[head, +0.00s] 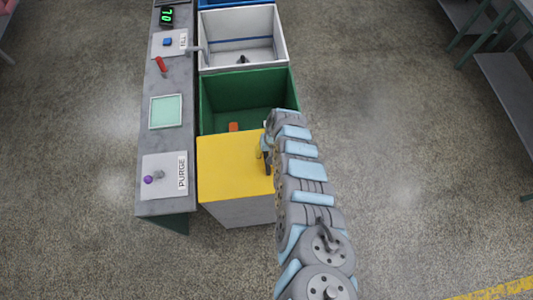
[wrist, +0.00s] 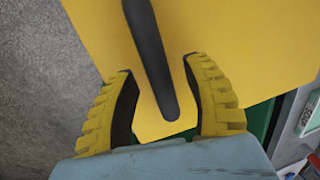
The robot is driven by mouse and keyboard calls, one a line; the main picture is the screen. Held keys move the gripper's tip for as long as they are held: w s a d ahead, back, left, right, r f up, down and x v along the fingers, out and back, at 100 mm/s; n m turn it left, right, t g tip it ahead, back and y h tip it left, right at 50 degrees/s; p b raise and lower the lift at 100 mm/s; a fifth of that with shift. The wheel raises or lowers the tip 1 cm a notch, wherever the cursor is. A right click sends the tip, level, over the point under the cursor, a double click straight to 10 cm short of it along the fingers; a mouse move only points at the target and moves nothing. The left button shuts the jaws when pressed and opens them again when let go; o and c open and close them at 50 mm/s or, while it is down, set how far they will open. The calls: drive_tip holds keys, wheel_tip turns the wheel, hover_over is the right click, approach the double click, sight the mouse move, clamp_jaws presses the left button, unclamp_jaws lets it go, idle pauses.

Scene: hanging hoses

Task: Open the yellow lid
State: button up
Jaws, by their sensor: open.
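The yellow lid (head: 230,165) lies flat over the nearest bin in the head view, covering its top. It fills much of the wrist view (wrist: 230,40). A dark bar-shaped handle (wrist: 150,60) shows on the lid in the wrist view. My gripper (wrist: 158,75) is open, with its two yellow fingers on either side of the handle's near end. The fingers look apart from the handle. In the head view my gripper (head: 267,155) is at the lid's right part, and my arm hides the lid's right edge.
A green open bin (head: 222,95) with a small orange object (head: 233,127) inside adjoins the lid. A white open bin (head: 215,60) lies beyond. A grey counter with a PURGE panel (head: 165,176) and a purple knob (head: 148,179) runs along the left.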

clamp_jaws()
drive_tip(key=shift+d+f, duration=0.15)
idle(0.4)
